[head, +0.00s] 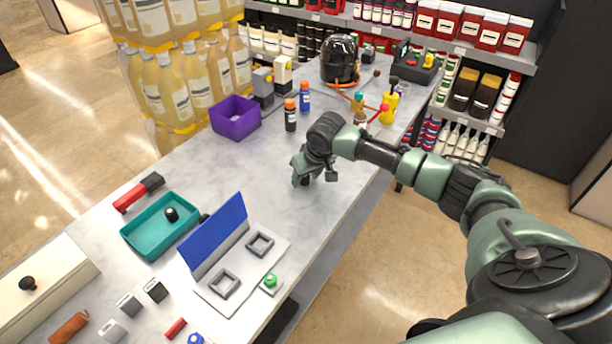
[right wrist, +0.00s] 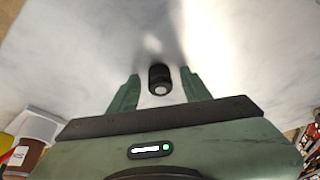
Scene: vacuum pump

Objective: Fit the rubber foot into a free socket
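My right gripper (head: 316,178) is above the middle of the grey table, fingers pointing down. In the right wrist view a small black cylinder with a pale round end (right wrist: 160,78), possibly the rubber foot, shows between the two green fingers of the gripper (right wrist: 160,90). Gaps show on both sides, so the fingers are apart and not closed on it. Another small black round piece (head: 172,214) stands in the teal tray (head: 146,245). Two grey square frames (head: 260,244) (head: 224,284) sit on a white plate; I cannot tell whether these are the sockets. My left gripper is not in view.
A blue upright panel (head: 215,236) stands beside the white plate. A purple box (head: 235,128), two small bottles (head: 290,115) and a black dome-shaped device (head: 340,60) with orange tubing are farther back. Small blocks lie in front. The table around the right gripper is mostly clear.

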